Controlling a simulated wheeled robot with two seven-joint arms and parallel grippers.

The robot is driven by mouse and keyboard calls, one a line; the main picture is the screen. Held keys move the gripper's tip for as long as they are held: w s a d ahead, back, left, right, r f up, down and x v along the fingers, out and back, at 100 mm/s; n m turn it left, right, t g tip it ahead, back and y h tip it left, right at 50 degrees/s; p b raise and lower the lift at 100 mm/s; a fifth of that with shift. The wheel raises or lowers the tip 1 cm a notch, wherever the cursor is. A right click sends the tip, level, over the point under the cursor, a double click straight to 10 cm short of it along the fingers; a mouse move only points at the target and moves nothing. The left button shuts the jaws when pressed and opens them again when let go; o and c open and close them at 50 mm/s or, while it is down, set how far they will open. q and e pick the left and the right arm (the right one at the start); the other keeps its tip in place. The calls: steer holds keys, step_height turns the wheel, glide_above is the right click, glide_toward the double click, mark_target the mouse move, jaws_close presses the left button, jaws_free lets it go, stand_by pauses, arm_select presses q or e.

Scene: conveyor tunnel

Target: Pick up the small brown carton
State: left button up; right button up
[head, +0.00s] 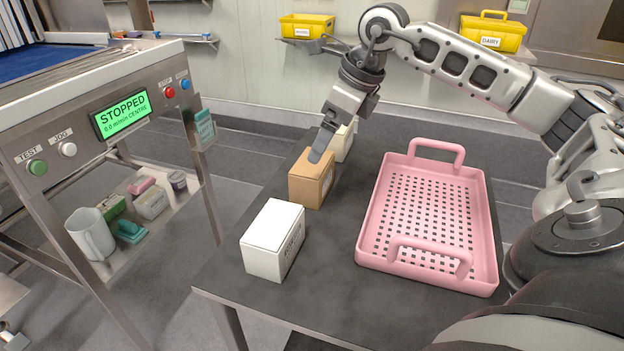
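The small brown carton (307,190) stands upright on the dark table (330,280), between a white carton and a cream carton. My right arm reaches over from the right. My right gripper (322,145) points down at the brown carton, with one finger overlapping its top. The other finger is hard to make out, so I cannot tell whether the gripper grips the carton or only hovers at it. My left gripper is not in view.
A white carton (272,240) stands nearer on the table, and a cream carton (345,142) stands just behind the gripper. A pink perforated tray (378,215) with raised handles lies to the right. A conveyor with a "STOPPED" display (122,114) stands at the left.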

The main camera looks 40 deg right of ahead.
mark_target(313, 178)
steer(key=x, duration=0.7)
steer(key=shift+w+a+f+p, duration=0.15)
steer(key=shift+a+f+p, duration=0.05)
steer(key=shift+f+p, duration=0.1)
steer(key=c, duration=0.8)
